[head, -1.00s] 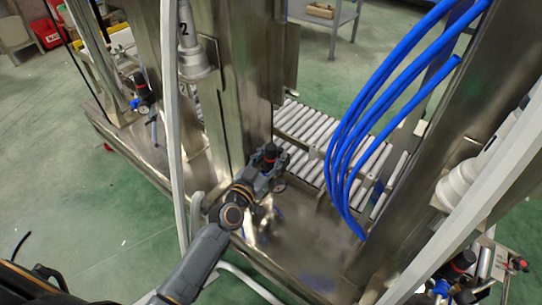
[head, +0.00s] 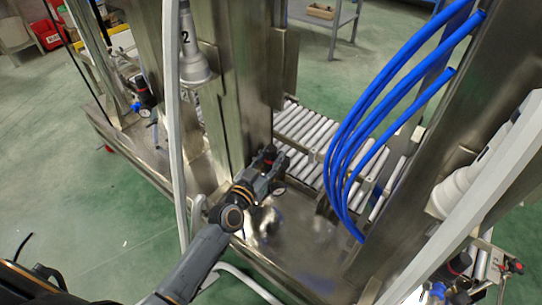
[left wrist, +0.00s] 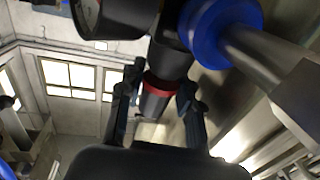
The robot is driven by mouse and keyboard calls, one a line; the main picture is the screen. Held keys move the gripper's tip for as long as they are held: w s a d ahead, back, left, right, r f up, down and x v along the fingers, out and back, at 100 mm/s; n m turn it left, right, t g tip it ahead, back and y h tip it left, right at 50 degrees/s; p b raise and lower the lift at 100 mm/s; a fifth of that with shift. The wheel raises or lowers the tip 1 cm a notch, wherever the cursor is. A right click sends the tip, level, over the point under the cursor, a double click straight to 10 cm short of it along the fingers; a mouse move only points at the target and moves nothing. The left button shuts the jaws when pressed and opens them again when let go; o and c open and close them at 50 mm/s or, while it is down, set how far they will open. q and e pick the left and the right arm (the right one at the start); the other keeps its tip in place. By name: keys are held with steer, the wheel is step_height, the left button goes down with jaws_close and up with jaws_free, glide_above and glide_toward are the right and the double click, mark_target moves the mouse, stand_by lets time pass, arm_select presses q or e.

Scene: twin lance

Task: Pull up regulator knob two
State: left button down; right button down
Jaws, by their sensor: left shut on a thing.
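The regulator knob (left wrist: 155,100) is black with a red ring and shows in the left wrist view between my two fingers. My left gripper (left wrist: 160,97) is shut on it. In the head view my left gripper (head: 268,166) is at the foot of the middle steel column, and its fingers hide most of the knob. A round gauge (left wrist: 98,15) and a blue fitting (left wrist: 222,28) sit close to the regulator body. My right gripper is not in view.
A steel column (head: 232,85) stands right behind the regulator. A roller conveyor (head: 303,128) lies beyond it. Blue hoses (head: 345,140) hang to the right. Another regulator (head: 142,92) is at the left and one more (head: 458,263) at the lower right.

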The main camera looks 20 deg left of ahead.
arm_select(q)
steer(key=shift+w+r, duration=0.1)
steer(key=shift+r, duration=0.2)
steer(key=c, duration=1.1)
jaws_free()
steer(key=shift+c, duration=0.2)
steer(key=shift+f, duration=0.1)
steer(key=shift+s, duration=0.4)
steer(key=s+a, duration=0.2)
steer(key=s, duration=0.9)
steer(key=shift+a, duration=0.15)
